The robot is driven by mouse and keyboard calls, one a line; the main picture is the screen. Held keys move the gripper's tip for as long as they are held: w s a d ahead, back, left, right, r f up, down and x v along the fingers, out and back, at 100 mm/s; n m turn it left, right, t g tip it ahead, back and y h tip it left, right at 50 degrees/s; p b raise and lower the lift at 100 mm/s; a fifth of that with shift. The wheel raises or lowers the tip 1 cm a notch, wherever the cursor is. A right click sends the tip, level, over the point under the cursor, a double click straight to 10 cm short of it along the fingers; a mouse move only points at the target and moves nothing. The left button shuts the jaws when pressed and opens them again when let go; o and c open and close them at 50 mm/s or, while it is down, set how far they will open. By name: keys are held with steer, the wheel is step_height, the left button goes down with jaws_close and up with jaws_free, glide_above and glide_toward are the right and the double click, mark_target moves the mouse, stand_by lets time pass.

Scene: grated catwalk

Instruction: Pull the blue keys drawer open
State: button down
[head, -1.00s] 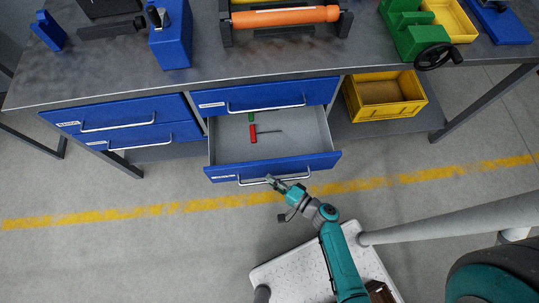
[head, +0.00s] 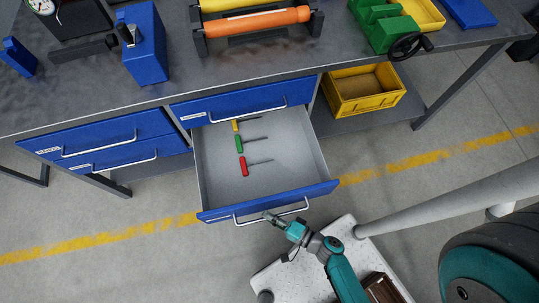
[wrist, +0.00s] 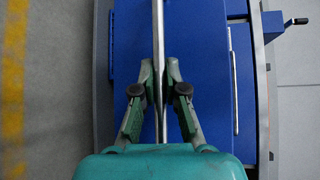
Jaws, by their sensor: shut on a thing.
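The lower right blue drawer (head: 325,189) under the workbench stands well open in the head view. Its label is too small to read, so I cannot tell whether it says keys. My gripper (head: 268,216) is shut on this drawer's silver bar handle (head: 293,211). In the wrist view the fingers (wrist: 159,88) close on both sides of the handle bar (wrist: 158,28), in front of the blue drawer face (wrist: 200,60). Inside the drawer lie red (head: 244,167), green (head: 239,144) and yellow (head: 236,126) handled screwdrivers.
The upper right drawer (head: 240,104) and two left drawers (head: 100,145) are shut. A yellow crate (head: 370,105) sits on the lower shelf to the right. The workbench top (head: 190,92) holds tools. Floor with a yellow stripe (head: 120,235) lies in front.

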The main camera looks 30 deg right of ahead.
steer(key=c, duration=1.2)
jaws_free()
steer(key=shift+r, duration=0.1)
